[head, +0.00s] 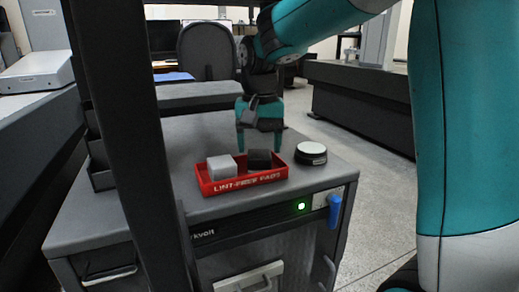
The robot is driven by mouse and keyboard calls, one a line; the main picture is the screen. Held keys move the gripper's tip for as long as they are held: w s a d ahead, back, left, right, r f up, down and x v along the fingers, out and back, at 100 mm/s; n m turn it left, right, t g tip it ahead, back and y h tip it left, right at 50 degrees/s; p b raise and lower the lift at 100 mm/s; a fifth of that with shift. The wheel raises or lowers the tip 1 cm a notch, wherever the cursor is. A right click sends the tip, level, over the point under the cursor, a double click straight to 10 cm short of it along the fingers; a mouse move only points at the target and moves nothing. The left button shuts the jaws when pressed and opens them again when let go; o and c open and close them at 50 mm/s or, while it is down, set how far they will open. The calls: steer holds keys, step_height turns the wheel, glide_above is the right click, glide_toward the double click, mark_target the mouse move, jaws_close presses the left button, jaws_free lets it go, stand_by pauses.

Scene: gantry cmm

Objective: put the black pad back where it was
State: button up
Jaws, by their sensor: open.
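The black pad (259,160) sits in the right part of a red tray (243,183) lettered "LINT-FREE PADS". A light grey pad (222,167) sits in the left part of the same tray. My gripper (259,150) points down at the black pad, with its teal fingers apart. The fingertips are just above or around the pad's top; the exact gap cannot be told from this one view.
A round white-topped black puck (311,151) stands right of the tray on the grey cabinet top (190,135). Dark stacked bins (101,168) stand at the left. A dark upright post (128,130) crosses the left foreground. A chair (206,62) is behind.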

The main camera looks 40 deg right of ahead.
mark_target(259, 154)
step_height(259, 154, up, 4)
steer(key=shift+f+p, duration=0.1)
steer(key=shift+p, duration=0.55)
steer(key=s+a+f+n+y, duration=0.2)
steer(key=s+a+n, duration=0.5)
steer(key=s, duration=0.3)
steer(key=s+a+f+n+y, duration=0.2)
steer(key=s+a+f+n, duration=0.1)
steer(key=s+a+n, duration=0.4)
steer(key=s+a, duration=0.3)
steer(key=s, duration=0.1)
steer(key=shift+s+f, duration=0.2)
steer(key=shift+f, duration=0.15)
steer(key=shift+s, duration=0.1)
